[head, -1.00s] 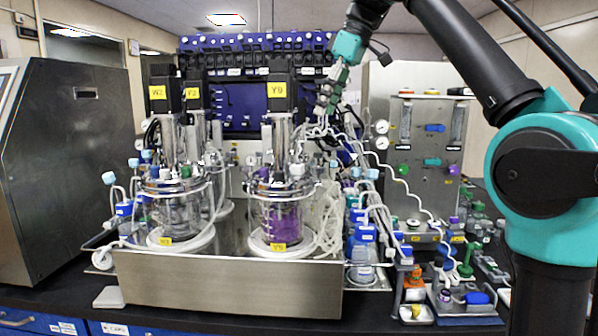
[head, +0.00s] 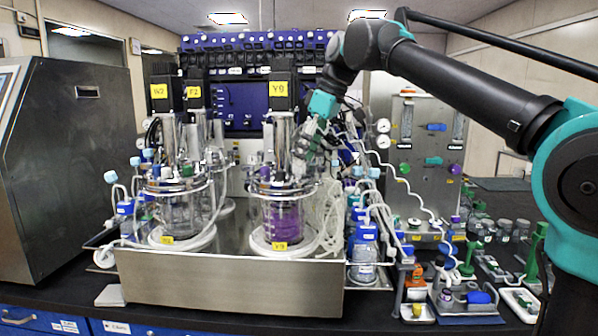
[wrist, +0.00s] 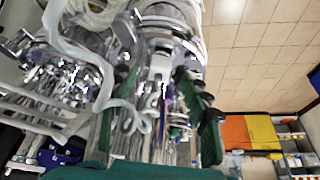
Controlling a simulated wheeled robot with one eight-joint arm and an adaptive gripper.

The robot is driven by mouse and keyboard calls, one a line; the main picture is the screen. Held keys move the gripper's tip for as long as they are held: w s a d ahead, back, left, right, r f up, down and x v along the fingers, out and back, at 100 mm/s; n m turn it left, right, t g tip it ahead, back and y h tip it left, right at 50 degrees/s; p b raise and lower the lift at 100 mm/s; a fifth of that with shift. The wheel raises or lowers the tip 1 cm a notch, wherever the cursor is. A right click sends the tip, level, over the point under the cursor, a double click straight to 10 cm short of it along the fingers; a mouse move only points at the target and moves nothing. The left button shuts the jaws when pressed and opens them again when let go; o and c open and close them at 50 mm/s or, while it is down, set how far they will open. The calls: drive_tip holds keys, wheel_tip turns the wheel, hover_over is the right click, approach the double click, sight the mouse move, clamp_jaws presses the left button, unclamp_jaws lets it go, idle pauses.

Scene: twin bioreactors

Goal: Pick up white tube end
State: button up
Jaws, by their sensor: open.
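White tubing (head: 352,140) runs down to the right of the Y9 vessel (head: 283,218), which holds purple liquid. In the wrist view, a looped white tube (wrist: 128,108) lies close in front of my left finger and between the fingers. I cannot tell which part is the free end of the white tube. My gripper (head: 303,158) is open at the upper right side of the Y9 vessel, close to its metal head fittings. In the wrist view, its dark green fingers (wrist: 166,100) stand apart, with clear and metal fittings behind the gap. I see no object clamped between them.
The other vessel (head: 175,215) stands to the left in the same steel tray (head: 230,283). A blue-capped bottle (head: 363,262) stands right of the tray. A gas panel (head: 432,150) stands behind at right. Small holders and a green stand (head: 533,255) occupy the right bench.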

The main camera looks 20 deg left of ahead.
drive_tip(key=shift+x, duration=1.1)
clamp_jaws()
drive_tip(key=shift+r, duration=0.15)
